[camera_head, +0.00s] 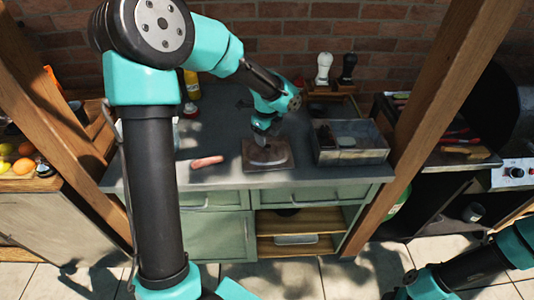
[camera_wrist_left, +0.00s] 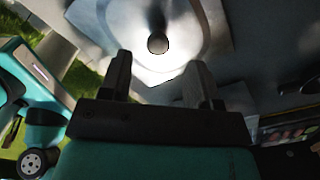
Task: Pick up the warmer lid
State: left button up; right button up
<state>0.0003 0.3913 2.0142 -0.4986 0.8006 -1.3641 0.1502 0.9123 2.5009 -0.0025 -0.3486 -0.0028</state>
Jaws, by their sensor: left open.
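The warmer lid is a shiny, pale metal piece with a round dark knob in the wrist view (camera_wrist_left: 190,30). In the head view the warmer lid (camera_head: 267,157) sits on a brownish square piece on the grey counter, partly covered by my gripper. My left gripper (camera_head: 264,128) is above it, pointing down. In the wrist view the left gripper (camera_wrist_left: 158,80) is open and empty, its two dark fingers apart; the knob appears just beyond them, roughly centred between them. My right arm shows at the lower right of the head view, with its gripper out of frame.
A pink sausage-like item (camera_head: 207,161) lies left of the lid. A metal-sided container (camera_head: 352,155) stands close on the right. A white grinder (camera_head: 323,68) and a black grinder (camera_head: 348,68) stand behind. A yellow bottle (camera_head: 192,85) is at the back left. The counter's front edge is near.

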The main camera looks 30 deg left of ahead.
aim_at(267, 150)
pick_arm(q)
jog(key=shift+f, duration=0.1)
jog(key=shift+s+f, duration=0.1)
jog(key=shift+f, duration=2.4)
jog(key=shift+c, duration=0.4)
grip_shut()
